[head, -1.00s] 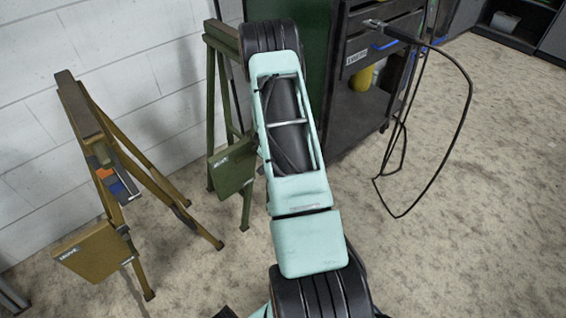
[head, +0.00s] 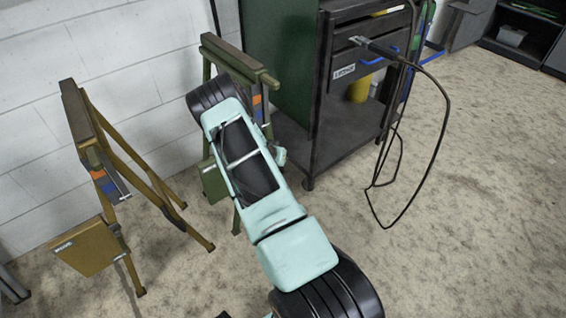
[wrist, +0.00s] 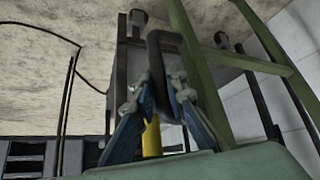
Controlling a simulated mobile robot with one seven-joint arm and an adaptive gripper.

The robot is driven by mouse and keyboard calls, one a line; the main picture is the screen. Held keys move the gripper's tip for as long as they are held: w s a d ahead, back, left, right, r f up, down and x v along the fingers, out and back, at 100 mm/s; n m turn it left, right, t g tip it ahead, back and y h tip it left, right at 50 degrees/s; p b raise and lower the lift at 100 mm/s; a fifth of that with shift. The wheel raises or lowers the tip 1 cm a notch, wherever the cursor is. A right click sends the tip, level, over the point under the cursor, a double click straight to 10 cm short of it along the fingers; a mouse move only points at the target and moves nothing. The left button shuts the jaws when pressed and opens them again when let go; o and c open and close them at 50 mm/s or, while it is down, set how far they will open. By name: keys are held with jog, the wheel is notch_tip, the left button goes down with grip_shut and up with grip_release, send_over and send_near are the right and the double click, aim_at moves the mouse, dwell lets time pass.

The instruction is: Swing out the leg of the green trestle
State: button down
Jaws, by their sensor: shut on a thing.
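The green trestle (head: 240,62) stands by the white wall, partly hidden behind my arm in the head view. Its top beam, a green plate (head: 212,182) and part of a leg show. In the wrist view, a green leg (wrist: 200,70) and a crossbar rise just beyond my fingers. My gripper (wrist: 157,92), with blue-grey finger links, is shut on a dark hooked handle (wrist: 162,45) beside that leg. How the handle joins the trestle is not clear.
An ochre trestle (head: 80,110) stands at the left with a plate at its side. A dark tool cart (head: 345,120) stands close on the right of the green trestle. A black cable (head: 440,130) loops from it. The carpet at the front right is clear.

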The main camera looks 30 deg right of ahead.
jog(key=shift+h, duration=0.6)
jog(key=d, duration=0.2)
jog(key=d+b, duration=0.1)
jog(key=d, duration=0.1)
jog(key=shift+s+r, duration=0.2)
jog(key=shift+s, duration=0.05)
jog(key=c, duration=2.2)
grip_release()
jog(key=shift+d, duration=0.1)
jog(key=shift+w, duration=0.1)
jog(key=shift+w+a, duration=0.2)
jog(key=shift+a, duration=0.05)
jog(key=shift+r, duration=0.1)
jog(key=v, duration=1.2)
